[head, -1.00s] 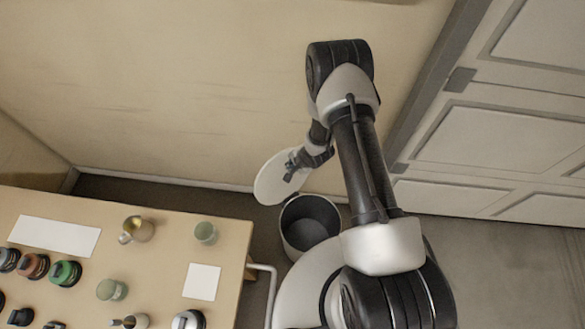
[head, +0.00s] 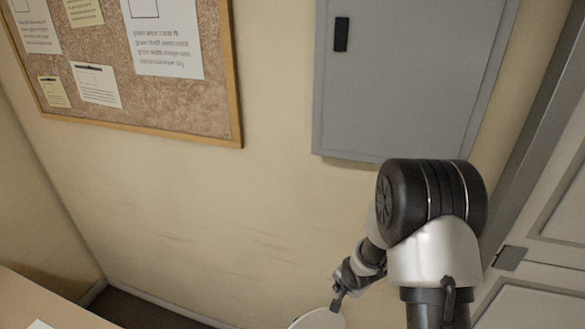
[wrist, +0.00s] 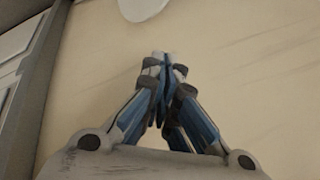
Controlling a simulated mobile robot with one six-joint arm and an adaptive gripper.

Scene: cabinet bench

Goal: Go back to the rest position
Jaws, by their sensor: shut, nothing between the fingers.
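My gripper (head: 338,300) is near the lower middle of the head view, in front of the wall and just above the edge of a white round disc. In the wrist view my gripper (wrist: 164,58) has its fingers together with nothing between them. My arm is raised at the lower right of the head view, with its elbow near the grey cabinet.
The white disc (head: 318,320) is cut off by the head view's bottom edge. A grey wall cabinet (head: 410,85) hangs behind my arm. A corkboard (head: 180,100) with papers is at upper left. A table corner (head: 35,300) shows at lower left; panelled doors (head: 545,270) stand at right.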

